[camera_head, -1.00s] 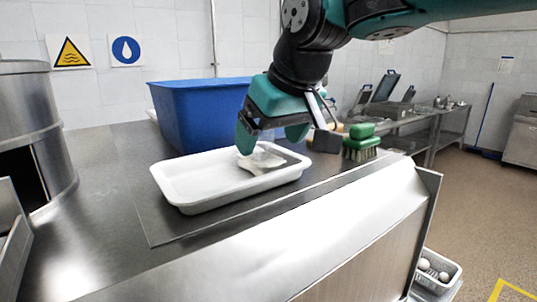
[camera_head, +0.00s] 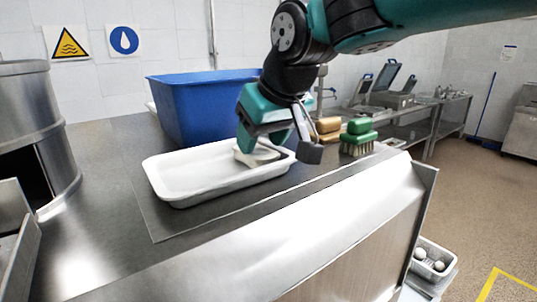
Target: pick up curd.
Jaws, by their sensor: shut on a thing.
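The curd (camera_head: 263,156) is a small pale white piece at the right end of the white tray (camera_head: 185,188). My gripper (camera_head: 258,147) reaches down over that end of the tray and is shut on the curd. I cannot tell whether the curd still touches the tray floor.
A blue bin (camera_head: 200,112) stands behind the tray. A green brush (camera_head: 359,138) and a tan brush (camera_head: 326,128) lie to the right of my gripper. The steel counter (camera_head: 105,190) is bare to the left. A crate with white balls (camera_head: 434,258) stands low at the right.

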